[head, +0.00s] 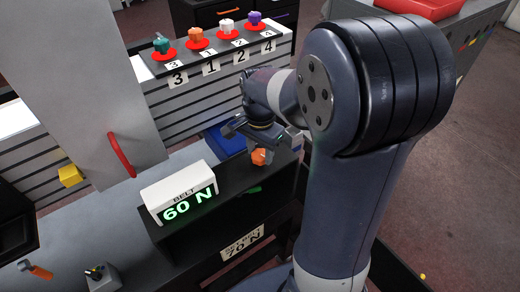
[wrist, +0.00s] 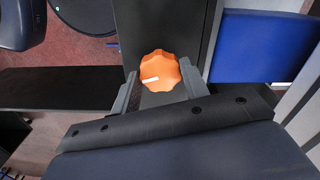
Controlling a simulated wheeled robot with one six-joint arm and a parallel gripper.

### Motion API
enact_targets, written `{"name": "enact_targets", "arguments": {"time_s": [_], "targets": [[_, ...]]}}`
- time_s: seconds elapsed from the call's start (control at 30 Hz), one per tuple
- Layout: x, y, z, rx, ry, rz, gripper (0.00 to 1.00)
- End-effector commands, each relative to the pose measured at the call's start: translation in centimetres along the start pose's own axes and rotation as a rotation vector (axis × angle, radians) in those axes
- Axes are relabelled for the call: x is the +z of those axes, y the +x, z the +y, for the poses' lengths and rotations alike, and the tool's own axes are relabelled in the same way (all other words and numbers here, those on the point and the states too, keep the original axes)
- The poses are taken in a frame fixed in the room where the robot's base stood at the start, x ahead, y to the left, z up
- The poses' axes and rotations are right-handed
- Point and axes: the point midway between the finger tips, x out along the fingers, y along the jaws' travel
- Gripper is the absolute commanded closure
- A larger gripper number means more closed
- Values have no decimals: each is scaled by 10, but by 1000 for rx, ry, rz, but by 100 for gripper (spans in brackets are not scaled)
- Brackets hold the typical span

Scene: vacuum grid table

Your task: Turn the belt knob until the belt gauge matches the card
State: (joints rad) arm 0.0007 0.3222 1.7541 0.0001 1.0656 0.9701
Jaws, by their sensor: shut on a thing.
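The belt knob (head: 258,157) is orange and scalloped, on top of the black cabinet. In the wrist view the knob (wrist: 160,72) has a white pointer mark aimed left and slightly down. My gripper (head: 257,150) is shut on the knob, with a finger at each side of it; the fingers also show in the wrist view (wrist: 160,88). The belt gauge (head: 182,197) is a white box with green digits reading 60 N. The card (head: 243,243) on the cabinet front reads 70 N; its upper line is too small to read surely.
Several coloured knobs on red discs, among them a teal one (head: 161,45), stand on a shelf above number labels. A grey panel with a red handle (head: 121,155) stands at left. A blue bin (wrist: 245,47) lies beside the knob.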

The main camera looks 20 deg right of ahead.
Motion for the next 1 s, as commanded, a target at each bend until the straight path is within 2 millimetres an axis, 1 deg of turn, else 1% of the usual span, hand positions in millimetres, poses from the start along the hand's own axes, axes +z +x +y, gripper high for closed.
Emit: {"name": "enact_targets", "arguments": {"time_s": [0.2, 0.5, 0.7, 1.0], "targets": [[0, -1, 0, -2, 204, 2, 80], [0, -1, 0, -2, 445, 2, 80], [0, -1, 0, -2, 554, 2, 80], [-1, -1, 0, -2, 628, 2, 80]]}}
